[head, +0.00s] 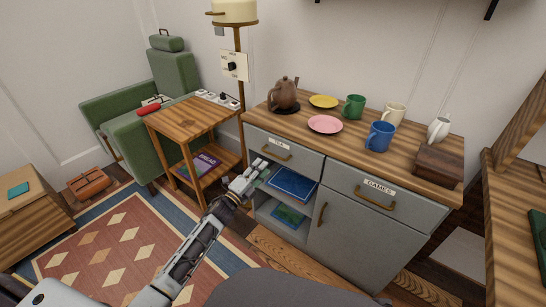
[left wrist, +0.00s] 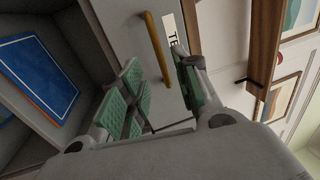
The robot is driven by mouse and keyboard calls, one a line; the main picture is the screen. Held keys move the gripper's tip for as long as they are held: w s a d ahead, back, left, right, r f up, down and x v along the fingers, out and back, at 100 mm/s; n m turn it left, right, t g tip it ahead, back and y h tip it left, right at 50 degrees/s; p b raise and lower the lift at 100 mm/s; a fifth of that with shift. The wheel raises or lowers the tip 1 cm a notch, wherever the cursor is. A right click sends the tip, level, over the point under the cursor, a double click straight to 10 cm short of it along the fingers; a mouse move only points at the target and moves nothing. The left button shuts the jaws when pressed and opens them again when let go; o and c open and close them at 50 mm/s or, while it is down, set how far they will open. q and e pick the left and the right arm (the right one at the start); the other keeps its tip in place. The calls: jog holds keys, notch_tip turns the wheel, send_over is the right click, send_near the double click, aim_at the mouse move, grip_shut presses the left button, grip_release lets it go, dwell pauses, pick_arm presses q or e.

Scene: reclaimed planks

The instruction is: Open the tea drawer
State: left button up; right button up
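The tea drawer (head: 300,161) is the upper left grey drawer of the cabinet, with a "TEA" label and a brass bar handle (head: 277,153). Its front looks flush with the cabinet. My left gripper (head: 259,167) is just in front of and below the handle. In the left wrist view its green-padded fingers (left wrist: 158,88) are apart, and the brass handle (left wrist: 158,45) shows beyond and between them. Whether the pads touch the handle I cannot tell. The label is partly hidden behind a finger. My right gripper is not in view.
The games drawer (head: 388,195) is to the right. An open shelf with a blue box (head: 291,184) lies below the tea drawer. A teapot (head: 284,94), mugs and plates stand on the cabinet top. A wooden side table (head: 190,120) stands left of the cabinet.

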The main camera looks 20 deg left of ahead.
aim_at(273, 155)
pick_arm(q)
jog(key=b+x, duration=0.1)
jog(key=x, duration=0.7)
jog(key=shift+w+b, duration=0.1)
jog(key=shift+b, duration=0.2)
jog(key=shift+w+d, duration=0.1)
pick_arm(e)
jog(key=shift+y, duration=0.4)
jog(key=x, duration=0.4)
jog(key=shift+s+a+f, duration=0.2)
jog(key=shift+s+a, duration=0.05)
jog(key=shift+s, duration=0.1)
pick_arm(q)
jog(key=shift+c, duration=0.4)
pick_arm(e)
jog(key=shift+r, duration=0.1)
pick_arm(q)
grip_shut()
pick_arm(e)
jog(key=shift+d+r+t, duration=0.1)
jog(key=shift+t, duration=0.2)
